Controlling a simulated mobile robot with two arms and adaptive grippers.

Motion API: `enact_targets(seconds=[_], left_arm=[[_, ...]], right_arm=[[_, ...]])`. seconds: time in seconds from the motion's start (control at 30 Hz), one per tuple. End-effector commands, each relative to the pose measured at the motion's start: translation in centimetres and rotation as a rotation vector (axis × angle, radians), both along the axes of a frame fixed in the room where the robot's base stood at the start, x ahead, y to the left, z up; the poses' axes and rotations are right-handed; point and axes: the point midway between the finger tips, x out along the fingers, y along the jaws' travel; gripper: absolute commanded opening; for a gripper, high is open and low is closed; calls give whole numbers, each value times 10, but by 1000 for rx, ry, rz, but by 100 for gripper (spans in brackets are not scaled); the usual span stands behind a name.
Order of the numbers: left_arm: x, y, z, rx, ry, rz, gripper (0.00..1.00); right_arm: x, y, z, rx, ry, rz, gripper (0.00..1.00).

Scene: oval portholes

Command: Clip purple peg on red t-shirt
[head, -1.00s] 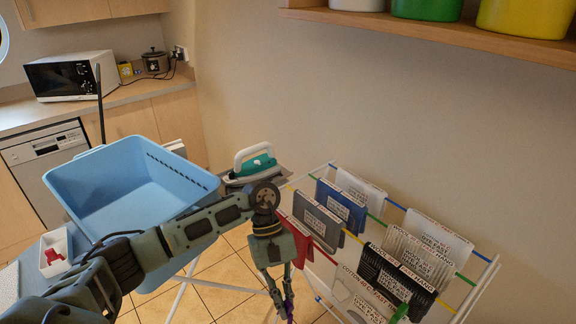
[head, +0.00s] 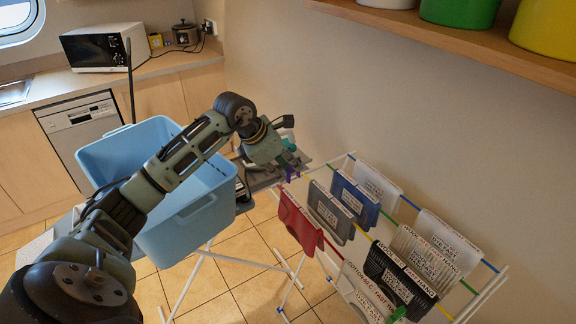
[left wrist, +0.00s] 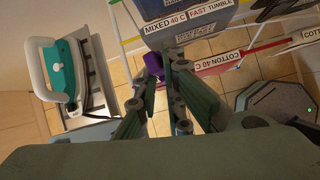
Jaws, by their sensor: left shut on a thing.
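The red t-shirt (head: 299,222) hangs folded over the near left end of the drying rack, below and a little right of my gripper in the head view. My left gripper (head: 290,160) is shut on the purple peg (head: 292,173), which points down from the fingertips. In the left wrist view the purple peg (left wrist: 153,65) shows between the fingertips. The peg looks apart from the t-shirt in the head view. My right gripper is not in view.
The drying rack (head: 487,300) holds several other labelled garments, including a blue one (head: 355,200) and a grey one (head: 331,212). A blue basket (head: 205,222) stands left of it, partly behind my arm. An iron (left wrist: 58,75) lies close to my left gripper.

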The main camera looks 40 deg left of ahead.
Motion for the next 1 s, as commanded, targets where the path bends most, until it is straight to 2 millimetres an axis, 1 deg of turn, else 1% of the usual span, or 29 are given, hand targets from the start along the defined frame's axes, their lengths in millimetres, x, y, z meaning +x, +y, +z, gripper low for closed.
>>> enact_targets(seconds=[0.27, 0.97, 1.0], left_arm=[[-1, -1, -17, -1, 1, -3, 0], [-2, -1, -66, -2, 2, -4, 0], [-2, 0, -70, 0, 2, -4, 0]], right_arm=[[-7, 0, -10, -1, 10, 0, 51], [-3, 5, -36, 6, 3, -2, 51], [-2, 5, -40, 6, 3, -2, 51]])
